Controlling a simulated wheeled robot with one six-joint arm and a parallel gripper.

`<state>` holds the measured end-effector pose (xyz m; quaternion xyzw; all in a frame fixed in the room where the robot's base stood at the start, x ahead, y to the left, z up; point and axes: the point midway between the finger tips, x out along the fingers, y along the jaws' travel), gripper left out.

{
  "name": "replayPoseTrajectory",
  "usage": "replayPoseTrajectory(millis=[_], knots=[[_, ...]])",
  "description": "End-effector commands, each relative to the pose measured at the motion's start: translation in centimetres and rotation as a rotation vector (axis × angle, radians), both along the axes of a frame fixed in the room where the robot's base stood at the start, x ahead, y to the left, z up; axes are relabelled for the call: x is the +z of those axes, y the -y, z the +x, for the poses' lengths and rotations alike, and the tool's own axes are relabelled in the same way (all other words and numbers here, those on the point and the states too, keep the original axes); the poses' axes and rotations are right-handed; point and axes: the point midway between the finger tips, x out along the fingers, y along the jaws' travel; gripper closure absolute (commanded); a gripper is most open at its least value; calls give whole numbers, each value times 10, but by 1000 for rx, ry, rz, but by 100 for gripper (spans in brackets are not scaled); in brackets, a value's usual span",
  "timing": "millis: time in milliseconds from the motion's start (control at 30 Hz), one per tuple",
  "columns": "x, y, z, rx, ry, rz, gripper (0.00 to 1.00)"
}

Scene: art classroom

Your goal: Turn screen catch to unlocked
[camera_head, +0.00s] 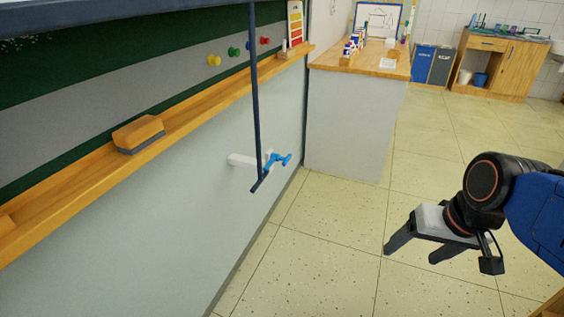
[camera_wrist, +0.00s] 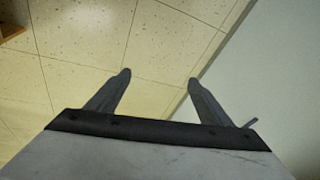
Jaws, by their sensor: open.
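What looks like the screen catch is a small blue handle (camera_head: 279,161) on a white bracket (camera_head: 243,160) that stands out from the pale panel under the board. A dark rod (camera_head: 256,90) hangs down just in front of the bracket and hides part of it. The handle's lock state cannot be read from here. My gripper (camera_head: 412,254) is open and empty, right of and apart from the handle, over the floor. In the wrist view, my gripper's two fingers (camera_wrist: 158,77) are spread with nothing between them; the catch does not show there.
A wooden ledge (camera_head: 70,193) with an eraser (camera_head: 138,134) runs along the board. A wood-topped counter (camera_head: 350,125) stands beyond the catch. Bins (camera_head: 432,65) and a cabinet (camera_head: 495,65) are at the back. Tiled floor (camera_head: 335,235) between the panel and my gripper is clear.

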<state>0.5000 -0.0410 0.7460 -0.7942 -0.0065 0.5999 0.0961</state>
Motion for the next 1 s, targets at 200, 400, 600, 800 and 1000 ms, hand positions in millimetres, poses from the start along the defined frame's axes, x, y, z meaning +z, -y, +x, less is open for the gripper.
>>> replayPoseTrajectory(millis=[200,400,600,800,1000], knots=[[-17,-44,20,-161,-218,245,27],[-21,-82,45,-318,-411,462,27],[-21,-114,80,-482,-602,673,27],[-19,-136,126,-651,-786,884,27],[-20,-147,182,-824,-960,1096,27]])
